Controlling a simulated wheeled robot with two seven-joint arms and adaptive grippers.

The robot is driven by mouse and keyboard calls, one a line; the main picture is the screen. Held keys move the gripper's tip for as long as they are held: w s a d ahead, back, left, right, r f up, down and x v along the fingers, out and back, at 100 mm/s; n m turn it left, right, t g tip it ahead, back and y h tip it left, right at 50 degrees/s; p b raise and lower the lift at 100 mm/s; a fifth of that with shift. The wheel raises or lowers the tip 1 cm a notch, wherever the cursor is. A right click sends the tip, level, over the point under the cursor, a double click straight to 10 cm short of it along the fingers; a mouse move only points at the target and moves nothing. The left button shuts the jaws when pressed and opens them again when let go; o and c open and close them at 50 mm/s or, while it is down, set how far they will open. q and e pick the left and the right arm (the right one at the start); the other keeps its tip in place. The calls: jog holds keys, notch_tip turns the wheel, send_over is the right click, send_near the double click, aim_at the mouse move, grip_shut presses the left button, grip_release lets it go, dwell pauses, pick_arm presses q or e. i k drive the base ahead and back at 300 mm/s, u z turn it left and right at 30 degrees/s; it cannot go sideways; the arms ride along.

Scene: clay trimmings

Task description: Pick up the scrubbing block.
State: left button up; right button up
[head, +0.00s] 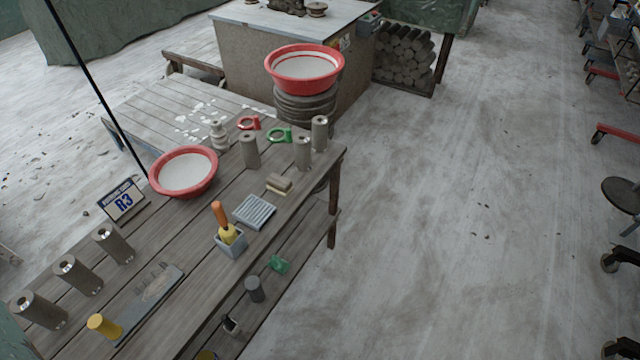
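A small block with a brown-grey top and a pale lower edge (279,183) lies on the wooden table (190,262) near its right edge. It looks like the scrubbing block, though its bristles or pad are too small to make out. It lies just beyond a grey ribbed tray (255,211), and nothing covers it. Neither of my grippers is in view.
A grey holder (231,246) with an orange-handled tool stands nearer. Grey cylinders (250,151), red and green rings and a red-rimmed basin (183,172) stand around. A lower shelf holds small items. The floor (440,230) right of the table is clear.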

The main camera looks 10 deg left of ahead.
aim_at(278, 184)
jog(key=z, duration=0.45)
jog(key=i, duration=1.05)
jog(key=u, duration=2.45)
